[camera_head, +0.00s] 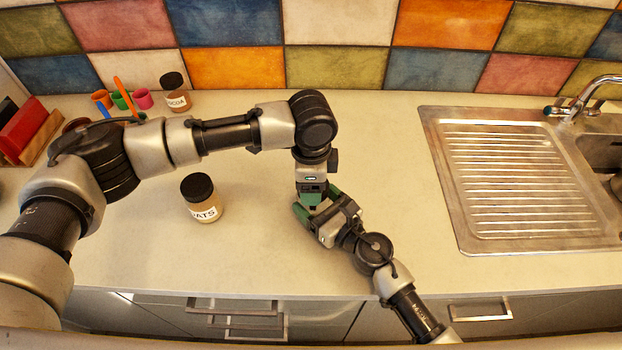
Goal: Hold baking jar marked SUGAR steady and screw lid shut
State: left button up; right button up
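No jar marked SUGAR and no loose lid can be made out; my grippers and arms may hide them. My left gripper (312,197) points down at the middle of the counter. My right gripper (316,203) comes in from the lower right and meets it there. Green finger pads show on both sides of this meeting place. The two grippers overlap in the picture, so I cannot tell what, if anything, is between their fingers.
A black-lidded jar marked OATS (205,212) stands upright left of the grippers. A jar, apparently marked COCOA (178,101), stands at the back wall near small coloured cups (143,99). A steel sink drainer (510,180) lies right. The counter between is clear.

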pick_arm(q)
jog(key=m, duration=0.4)
jog(key=shift+w, duration=0.1)
jog(key=m, duration=0.8)
jog(key=shift+w+d, duration=0.1)
jog(key=m, duration=0.8)
jog(key=shift+d, duration=0.15)
jog(key=m, duration=1)
jog(key=shift+d+m, duration=0.15)
jog(key=shift+m, duration=0.25)
